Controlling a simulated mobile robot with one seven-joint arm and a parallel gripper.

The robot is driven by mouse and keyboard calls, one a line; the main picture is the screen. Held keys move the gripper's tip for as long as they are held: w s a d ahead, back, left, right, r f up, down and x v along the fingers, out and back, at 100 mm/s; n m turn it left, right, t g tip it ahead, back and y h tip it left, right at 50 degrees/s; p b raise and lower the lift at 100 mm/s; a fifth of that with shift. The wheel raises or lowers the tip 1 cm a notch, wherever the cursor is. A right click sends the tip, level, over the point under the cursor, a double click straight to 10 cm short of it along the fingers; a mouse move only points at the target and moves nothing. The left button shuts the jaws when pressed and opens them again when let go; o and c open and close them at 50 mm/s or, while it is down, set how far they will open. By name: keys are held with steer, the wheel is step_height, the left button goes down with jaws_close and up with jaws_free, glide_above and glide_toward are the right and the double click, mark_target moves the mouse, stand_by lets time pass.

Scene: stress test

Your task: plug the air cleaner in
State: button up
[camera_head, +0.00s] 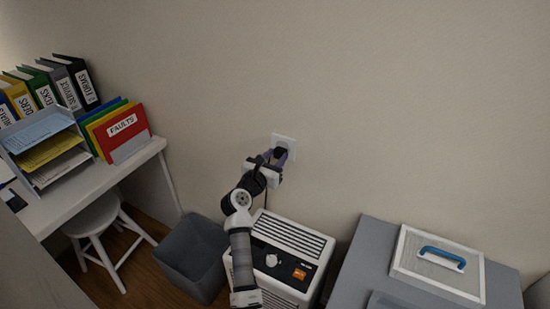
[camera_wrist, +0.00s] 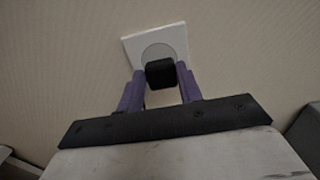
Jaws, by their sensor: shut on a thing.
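The air cleaner (camera_head: 289,252) is a white box with a slatted top, a dial and an orange label, standing on the floor against the wall. A white wall outlet (camera_head: 284,141) is on the wall above it; it also shows in the wrist view (camera_wrist: 157,45). My gripper (camera_head: 279,156) is at the outlet, and its purple fingers show in the wrist view (camera_wrist: 161,80). The fingers are shut on a black plug (camera_wrist: 161,73), which is in front of the round socket. I cannot tell whether the plug is seated. A dark cord hangs below my gripper.
A grey bin (camera_head: 190,262) stands left of the air cleaner. A white stool (camera_head: 98,226) and a desk (camera_head: 150,150) with folders and a paper tray are further left. A grey cabinet (camera_head: 377,252) with a blue-handled lid (camera_head: 420,262) is at right. The upper wall is clear.

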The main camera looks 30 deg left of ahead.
steer(key=shift+r, duration=0.25)
steer(key=shift+r, duration=0.35)
steer(key=shift+w+p, duration=0.1)
steer(key=shift+p, duration=0.25)
stand_by(1.4)
steer(key=o, duration=1.3)
steer(key=shift+c, duration=0.2)
steer(key=shift+s+f, duration=0.1)
steer(key=shift+s, duration=0.25)
steer(key=s+b, duration=0.4)
steer(key=s, duration=0.9)
steer(key=shift+d, duration=0.35)
